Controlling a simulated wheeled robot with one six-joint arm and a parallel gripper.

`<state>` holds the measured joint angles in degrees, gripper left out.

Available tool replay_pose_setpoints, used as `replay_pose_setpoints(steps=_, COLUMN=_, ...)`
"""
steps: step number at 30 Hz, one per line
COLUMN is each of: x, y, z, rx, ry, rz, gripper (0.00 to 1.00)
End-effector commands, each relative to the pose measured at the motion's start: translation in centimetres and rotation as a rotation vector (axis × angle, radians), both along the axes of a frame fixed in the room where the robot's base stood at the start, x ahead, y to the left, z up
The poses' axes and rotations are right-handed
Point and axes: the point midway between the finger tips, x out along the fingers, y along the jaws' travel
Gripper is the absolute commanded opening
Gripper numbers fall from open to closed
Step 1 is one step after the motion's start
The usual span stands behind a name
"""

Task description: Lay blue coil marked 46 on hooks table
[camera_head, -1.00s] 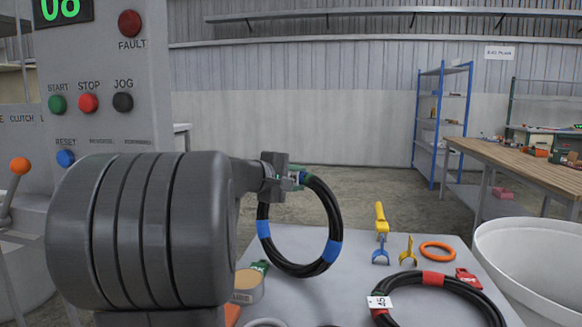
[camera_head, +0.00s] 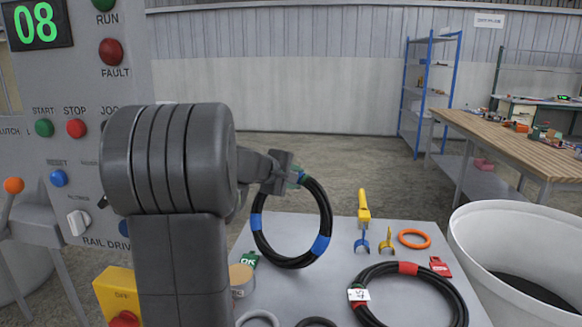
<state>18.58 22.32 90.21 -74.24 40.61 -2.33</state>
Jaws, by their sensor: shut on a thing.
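A black hose coil with blue bands (camera_head: 321,245) hangs upright from my gripper (camera_head: 292,173). No number can be read on this coil. It hangs in front of or above the grey table (camera_head: 335,275); I cannot tell whether its lower edge touches. A second black coil with red bands (camera_head: 408,268) lies flat on the table at the right, with a white tag (camera_head: 358,295) reading 45. No hooks can be made out.
On the table are a yellow-and-blue tool (camera_head: 363,215), a small yellow piece (camera_head: 386,240), an orange ring (camera_head: 414,238), a red tag (camera_head: 440,266), a green OK tag (camera_head: 250,259) and a tape roll (camera_head: 241,280). A white bin (camera_head: 470,245) stands right; a control panel (camera_head: 75,100) stands left.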

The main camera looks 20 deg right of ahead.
Motion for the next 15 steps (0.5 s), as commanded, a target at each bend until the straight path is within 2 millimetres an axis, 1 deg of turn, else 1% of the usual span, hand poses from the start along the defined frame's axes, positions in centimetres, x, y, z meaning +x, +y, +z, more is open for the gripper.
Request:
replay_pose_setpoints(steps=1, x=0.1, y=-0.2, z=0.2, rx=0.013, ry=0.01, rz=0.0, gripper=0.0)
replay_pose_setpoints(steps=15, x=1.1, y=-2.0, z=-1.3, rx=0.11, ry=0.065, rz=-0.001, gripper=0.0)
